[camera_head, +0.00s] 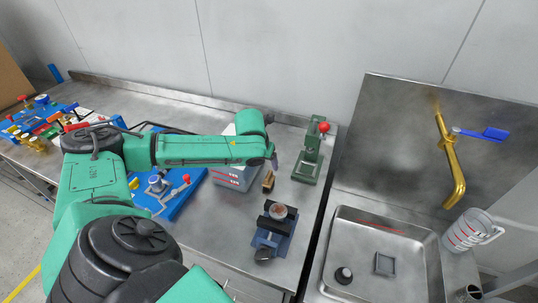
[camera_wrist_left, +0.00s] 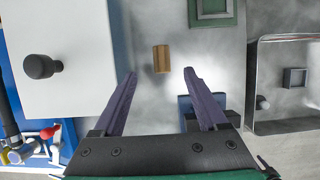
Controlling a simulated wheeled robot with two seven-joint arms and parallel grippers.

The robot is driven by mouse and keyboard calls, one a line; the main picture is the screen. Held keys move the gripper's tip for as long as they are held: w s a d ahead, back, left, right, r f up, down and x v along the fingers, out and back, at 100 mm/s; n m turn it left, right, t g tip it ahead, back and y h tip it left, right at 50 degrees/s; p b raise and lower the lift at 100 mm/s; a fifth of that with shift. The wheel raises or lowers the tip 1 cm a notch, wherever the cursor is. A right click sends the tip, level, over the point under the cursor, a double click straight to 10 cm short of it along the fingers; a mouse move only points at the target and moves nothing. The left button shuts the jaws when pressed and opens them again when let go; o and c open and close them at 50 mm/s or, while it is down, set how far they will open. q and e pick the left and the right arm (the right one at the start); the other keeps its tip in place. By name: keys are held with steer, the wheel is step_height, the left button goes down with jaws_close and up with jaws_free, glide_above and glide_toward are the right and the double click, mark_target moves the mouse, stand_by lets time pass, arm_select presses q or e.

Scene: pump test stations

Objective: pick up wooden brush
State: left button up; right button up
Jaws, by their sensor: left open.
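The wooden brush (camera_head: 268,181) is a small brown block on the steel bench, beside the grey box and left of the green press. It also shows in the left wrist view (camera_wrist_left: 161,59), just beyond and between the fingertips. My left gripper (camera_head: 273,162) is above and close to the brush in the head view. Its two purple-grey fingers stand apart in the left wrist view (camera_wrist_left: 160,74), with nothing between them. The exact height above the brush is hard to tell. My right gripper is not in view.
A grey box (camera_head: 228,178) stands left of the brush. A green press (camera_head: 307,165) with a red knob stands to the right. A blue vise-like device (camera_head: 272,238) is nearer the front. A steel sink (camera_head: 346,220) with a brass tap (camera_head: 453,170) is farther right.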

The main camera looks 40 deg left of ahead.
mark_target(268, 175)
arm_select(q)
steer(key=f, duration=0.4)
steer(key=shift+w+d+f+p, duration=0.25)
steer(key=shift+w+d+p, duration=0.1)
steer(key=shift+d+p, duration=0.05)
steer(key=x, duration=0.2)
steer(key=p+x, duration=0.1)
steer(key=x, duration=0.1)
steer(key=a+x, duration=0.1)
steer(key=x, duration=0.1)
steer(key=shift+w, duration=0.15)
steer(key=shift+w+f, duration=0.1)
steer(key=shift+f, duration=0.2)
steer(key=shift+d, duration=0.1)
steer(key=shift+c, duration=1.2)
steer(key=shift+f, duration=0.1)
jaws_close()
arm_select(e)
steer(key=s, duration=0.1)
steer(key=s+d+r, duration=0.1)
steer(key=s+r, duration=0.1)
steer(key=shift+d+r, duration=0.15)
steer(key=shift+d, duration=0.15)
